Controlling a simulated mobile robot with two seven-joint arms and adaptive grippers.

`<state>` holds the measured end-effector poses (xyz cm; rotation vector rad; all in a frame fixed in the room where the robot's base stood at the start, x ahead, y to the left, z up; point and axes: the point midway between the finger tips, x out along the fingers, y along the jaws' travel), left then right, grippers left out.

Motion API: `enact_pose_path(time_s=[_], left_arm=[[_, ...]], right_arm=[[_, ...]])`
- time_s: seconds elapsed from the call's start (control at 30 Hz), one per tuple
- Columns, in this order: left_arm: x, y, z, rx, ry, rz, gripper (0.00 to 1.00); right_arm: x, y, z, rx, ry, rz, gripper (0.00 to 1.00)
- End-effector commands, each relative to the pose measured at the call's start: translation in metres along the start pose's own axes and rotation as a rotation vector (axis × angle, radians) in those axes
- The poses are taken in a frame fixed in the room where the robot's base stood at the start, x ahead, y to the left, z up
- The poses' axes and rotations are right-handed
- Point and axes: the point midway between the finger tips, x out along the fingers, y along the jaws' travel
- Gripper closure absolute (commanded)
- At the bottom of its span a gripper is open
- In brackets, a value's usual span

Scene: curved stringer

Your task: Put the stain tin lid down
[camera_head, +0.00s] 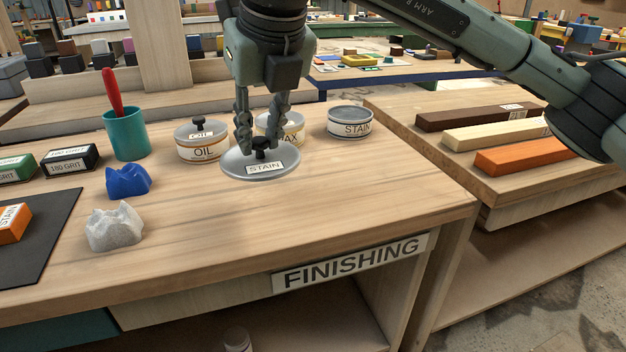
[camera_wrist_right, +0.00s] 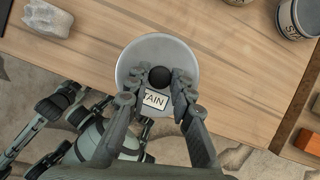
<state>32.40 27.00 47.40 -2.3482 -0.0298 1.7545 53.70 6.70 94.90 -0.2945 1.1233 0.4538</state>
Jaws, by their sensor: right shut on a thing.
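The stain tin lid (camera_head: 281,168) is a grey disc with a black knob and a STAIN label. My right gripper (camera_head: 261,146) is shut on its knob, and the lid looks level. It also shows in the right wrist view (camera_wrist_right: 135,58), with the knob between the fingers. The lid is over or on the bench top in front of the wax tin; I cannot tell whether it touches the wood. The stain tin (camera_head: 357,128) stands without its lid at the back right of the bench. My left gripper is not in the head view.
The oil tin (camera_head: 203,151) and wax tin (camera_head: 292,136) stand close behind the lid. A teal cup (camera_head: 126,136) holds a red-handled tool. Blue (camera_head: 127,181) and pale (camera_head: 114,228) crumpled cloths lie left. The bench (camera_head: 340,205) is clear right and in front of the lid.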

Motion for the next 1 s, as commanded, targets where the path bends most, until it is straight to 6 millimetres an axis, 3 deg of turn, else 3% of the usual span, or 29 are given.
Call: enact_pose_path(time_s=[0.2,0.4,0.67,0.87,1.0], left_arm=[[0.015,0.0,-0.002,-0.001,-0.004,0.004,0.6],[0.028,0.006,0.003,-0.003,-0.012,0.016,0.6],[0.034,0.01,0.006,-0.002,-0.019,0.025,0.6],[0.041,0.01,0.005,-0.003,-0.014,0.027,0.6],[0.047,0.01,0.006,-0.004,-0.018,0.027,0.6]], right_arm=[[0.033,-0.052,-0.002,0.006,0.004,-0.002,1.0],[0.054,-0.085,-0.002,0.004,0.002,-0.001,1.0],[0.07,-0.093,-0.007,0.0,0.003,-0.001,1.0],[0.095,-0.093,-0.018,0.0,0.002,-0.001,1.0],[0.098,-0.093,-0.019,0.0,0.0,-0.001,1.0]])
